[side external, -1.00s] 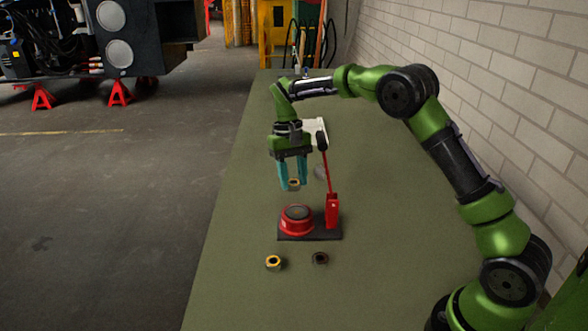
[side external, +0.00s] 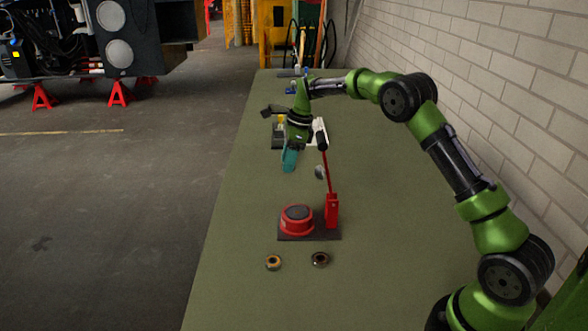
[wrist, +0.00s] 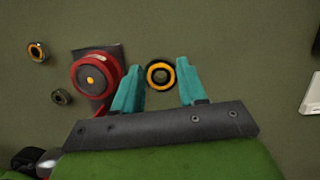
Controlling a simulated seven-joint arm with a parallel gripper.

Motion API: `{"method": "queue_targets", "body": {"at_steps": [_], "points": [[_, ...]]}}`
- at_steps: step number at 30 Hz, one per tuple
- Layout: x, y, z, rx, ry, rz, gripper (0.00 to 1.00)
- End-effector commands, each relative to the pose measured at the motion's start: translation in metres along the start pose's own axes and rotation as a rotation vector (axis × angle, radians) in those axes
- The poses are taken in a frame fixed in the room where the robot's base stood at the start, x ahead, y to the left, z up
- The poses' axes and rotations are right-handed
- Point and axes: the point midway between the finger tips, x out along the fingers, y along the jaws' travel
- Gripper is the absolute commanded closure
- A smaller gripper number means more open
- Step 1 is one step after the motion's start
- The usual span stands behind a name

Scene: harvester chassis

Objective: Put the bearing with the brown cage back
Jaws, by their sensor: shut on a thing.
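My gripper (side external: 290,162) has teal fingers and hangs above the table beyond the red press. In the wrist view my gripper (wrist: 160,82) is shut on a ring-shaped bearing (wrist: 149,68) with a yellow-orange ring and dark rim. The side view hides this bearing. Another bearing with an orange ring (side external: 273,263) lies on the table in front of the press; it also shows in the wrist view (wrist: 36,52). A darker bearing (side external: 320,260) with a brownish ring lies to its right, also seen in the wrist view (wrist: 60,97).
A red press (side external: 297,218) with an upright red lever (side external: 327,176) stands on a dark plate. A small grey round thing (side external: 320,172) is behind the lever. A dark holder (side external: 278,138) and white block (side external: 319,128) stand farther back. The table's left side is clear.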

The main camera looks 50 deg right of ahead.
Motion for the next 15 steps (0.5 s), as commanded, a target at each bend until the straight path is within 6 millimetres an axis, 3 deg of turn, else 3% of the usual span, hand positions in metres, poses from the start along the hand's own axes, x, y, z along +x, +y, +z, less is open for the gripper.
{"method": "queue_targets", "body": {"at_steps": [4,15], "points": [[0.004,-0.004,-0.004,0.073,0.001,-0.016,0.9],[0.058,-0.004,-0.018,0.083,0.001,-0.018,0.9]]}}
